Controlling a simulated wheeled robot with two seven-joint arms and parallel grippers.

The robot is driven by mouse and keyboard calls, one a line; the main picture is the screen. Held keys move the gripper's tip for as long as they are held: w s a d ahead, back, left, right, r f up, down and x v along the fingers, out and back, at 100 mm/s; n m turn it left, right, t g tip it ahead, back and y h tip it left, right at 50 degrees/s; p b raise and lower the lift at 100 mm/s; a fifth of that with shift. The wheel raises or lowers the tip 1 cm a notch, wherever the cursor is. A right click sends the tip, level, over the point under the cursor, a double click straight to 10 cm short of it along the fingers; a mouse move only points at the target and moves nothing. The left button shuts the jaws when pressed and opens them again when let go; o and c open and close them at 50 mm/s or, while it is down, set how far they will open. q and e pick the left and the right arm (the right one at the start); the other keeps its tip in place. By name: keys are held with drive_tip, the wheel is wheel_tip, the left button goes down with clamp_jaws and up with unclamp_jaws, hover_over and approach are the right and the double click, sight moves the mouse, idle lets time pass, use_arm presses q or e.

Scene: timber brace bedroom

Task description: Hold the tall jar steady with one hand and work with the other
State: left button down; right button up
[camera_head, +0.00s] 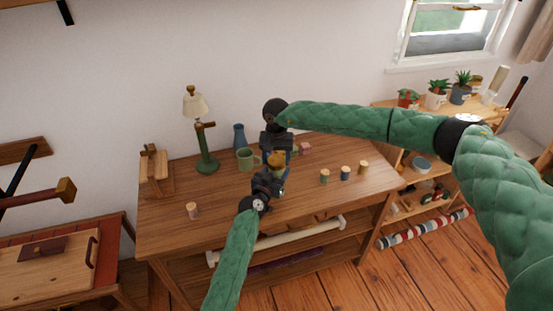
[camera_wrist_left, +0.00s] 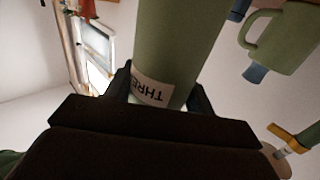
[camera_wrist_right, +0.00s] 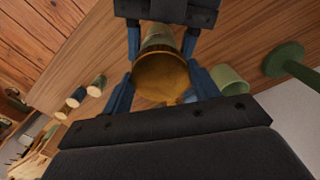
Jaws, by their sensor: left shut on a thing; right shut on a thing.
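The tall jar is pale green with a white label reading "THRE…" in the left wrist view (camera_wrist_left: 180,45). My left gripper (camera_wrist_left: 160,92) is shut around its body. In the head view my left gripper (camera_head: 270,181) hides most of the jar. A round golden-brown lid (camera_wrist_right: 160,76) is at the jar's top; it also shows in the head view (camera_head: 277,160). My right gripper (camera_head: 276,152) comes from above, its blue fingers shut on either side of the lid. I cannot tell whether the lid is seated or slightly raised.
A green mug (camera_head: 245,160), blue vase (camera_head: 239,137) and green lamp (camera_head: 207,150) stand behind and left on the wooden table (camera_head: 165,225). The table's front left is mostly clear.

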sight(277, 160)
drive_tip(key=shift+r, duration=1.2)
drive_tip(key=shift+r, duration=1.95)
use_arm(q)
drive_tip(key=shift+c, duration=2.3)
unclamp_jaws()
